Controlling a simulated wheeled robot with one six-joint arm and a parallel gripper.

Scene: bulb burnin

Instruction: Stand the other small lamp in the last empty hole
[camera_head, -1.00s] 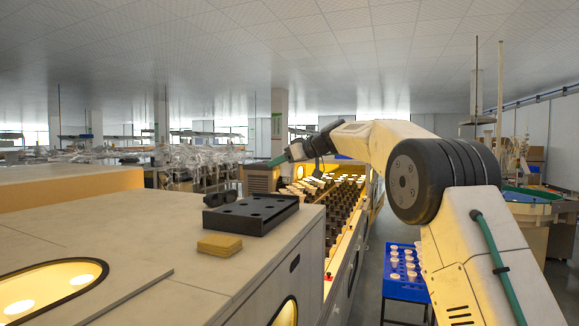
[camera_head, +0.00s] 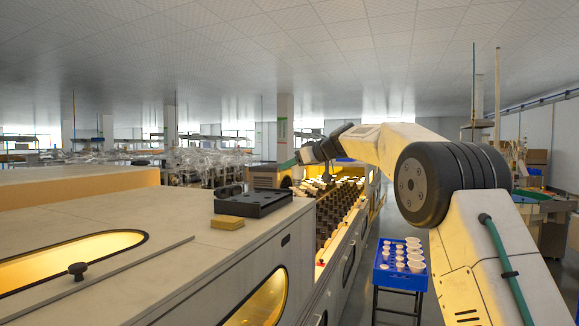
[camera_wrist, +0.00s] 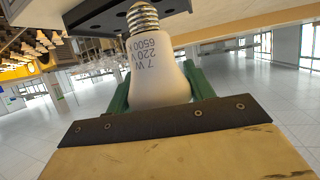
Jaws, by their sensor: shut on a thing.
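My gripper (camera_wrist: 158,90) is shut on a white lamp (camera_wrist: 155,65) with a metal screw cap; its glass carries "7 W 220 V 6500". In the wrist view the cap points to the top of the picture, and green fingers clasp the bulb's sides. In the head view my gripper (camera_head: 303,157) is at the arm's far end, beyond the black tray; the lamp is too small to make out surely. The black tray with holes (camera_head: 262,207) lies on the bench top. Part of a black holed plate (camera_wrist: 88,20) shows behind the lamp's cap. Which holes are empty is unclear.
A yellow block (camera_head: 228,223) lies before the tray. A rack of dark sockets (camera_head: 340,208) runs along the machine, right of the bench. A blue crate (camera_head: 400,280) of white lamps or cups stands on a stand at right. A black knob (camera_head: 77,270) is on the bench.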

